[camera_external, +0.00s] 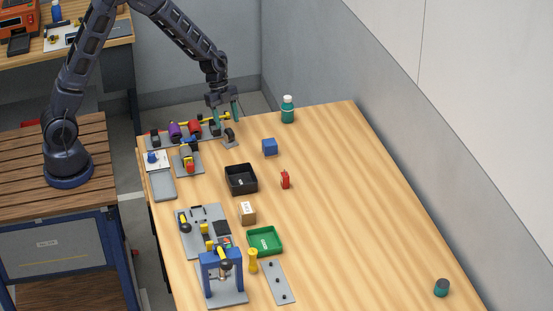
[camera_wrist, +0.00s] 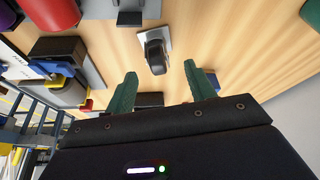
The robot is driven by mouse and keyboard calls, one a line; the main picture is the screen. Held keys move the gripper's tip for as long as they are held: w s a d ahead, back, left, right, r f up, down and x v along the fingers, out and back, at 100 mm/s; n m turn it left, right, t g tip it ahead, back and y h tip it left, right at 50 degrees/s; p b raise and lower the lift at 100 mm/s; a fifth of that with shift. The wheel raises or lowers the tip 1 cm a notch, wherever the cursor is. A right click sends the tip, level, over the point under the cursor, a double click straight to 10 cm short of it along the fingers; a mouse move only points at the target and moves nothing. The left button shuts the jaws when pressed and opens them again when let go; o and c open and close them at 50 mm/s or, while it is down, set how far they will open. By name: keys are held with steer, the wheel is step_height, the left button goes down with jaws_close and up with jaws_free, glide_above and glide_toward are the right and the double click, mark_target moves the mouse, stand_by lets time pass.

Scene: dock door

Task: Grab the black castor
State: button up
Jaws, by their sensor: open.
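The black castor (camera_wrist: 156,55) is a small dark wheel on a light grey plate in the wrist view. It lies on the wooden table just beyond the gap between my fingertips. In the external view the castor (camera_external: 229,134) is near the table's far left end, below my gripper. My gripper (camera_external: 227,114) has two green fingers, spread apart with nothing between them. In the wrist view my gripper (camera_wrist: 161,72) points toward the castor, with a finger on either side of its line. I see no contact with it.
A rack with red and purple cylinders (camera_external: 175,130) stands left of the castor. A teal bottle (camera_external: 288,109) and blue cube (camera_external: 270,147) are to the right. A black bin (camera_external: 241,179) is nearer the camera. The table's right side is mostly clear.

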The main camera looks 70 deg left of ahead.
mark_target(229, 135)
steer(key=shift+x, duration=3.25)
steer(key=shift+s, duration=0.2)
jaws_close()
